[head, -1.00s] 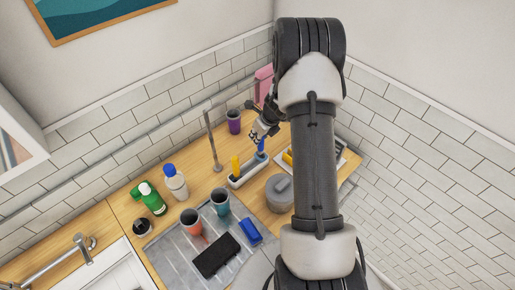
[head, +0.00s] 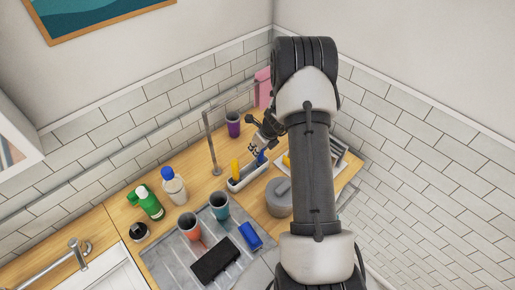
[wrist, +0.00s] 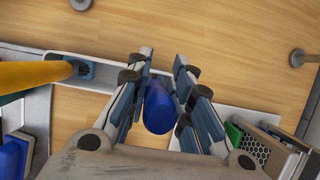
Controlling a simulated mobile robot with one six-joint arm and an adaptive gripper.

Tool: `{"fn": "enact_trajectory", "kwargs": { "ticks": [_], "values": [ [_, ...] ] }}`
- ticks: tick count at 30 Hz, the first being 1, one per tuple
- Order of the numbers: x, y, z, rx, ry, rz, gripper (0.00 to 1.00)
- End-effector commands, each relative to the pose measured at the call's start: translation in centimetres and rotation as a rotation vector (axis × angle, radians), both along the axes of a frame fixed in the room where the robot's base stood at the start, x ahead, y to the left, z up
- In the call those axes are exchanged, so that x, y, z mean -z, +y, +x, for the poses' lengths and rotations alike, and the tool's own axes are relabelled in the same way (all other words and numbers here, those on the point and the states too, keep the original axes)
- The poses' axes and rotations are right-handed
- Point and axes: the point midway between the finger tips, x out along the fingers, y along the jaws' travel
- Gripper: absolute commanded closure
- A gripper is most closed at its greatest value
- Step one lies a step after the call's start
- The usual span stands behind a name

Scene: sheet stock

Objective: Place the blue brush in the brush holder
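The white brush holder (head: 250,178) stands on the wooden counter, and a yellow brush (head: 235,166) is upright in its left end. The blue brush (head: 261,157) is upright at the holder's right end, its lower part hidden. In the wrist view the blue brush (wrist: 159,108) shows end-on over the holder (wrist: 107,75). My gripper (head: 257,147) is right over that end. In the wrist view the fingers of my gripper (wrist: 164,62) stand on either side of the blue handle, with gaps showing, so they look open around it. Whether the brush is fully seated is hidden.
A grey lidded pot (head: 279,199) stands close right of the holder, and a dish rack (head: 327,160) is beyond it. A purple cup (head: 233,124) and a thin metal stand (head: 212,150) are behind. Cups and a blue sponge (head: 250,235) sit in front.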

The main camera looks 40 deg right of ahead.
Motion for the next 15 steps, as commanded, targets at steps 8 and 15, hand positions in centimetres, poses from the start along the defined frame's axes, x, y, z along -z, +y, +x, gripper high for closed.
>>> {"fn": "enact_trajectory", "kwargs": {
  "ticks": [8, 15],
  "values": [
    [-0.04, -0.01, 0.00, 0.000, 0.000, 0.000, 0.66],
    [-0.27, -0.01, 0.01, 0.000, 0.000, 0.000, 0.66]
  ]
}}
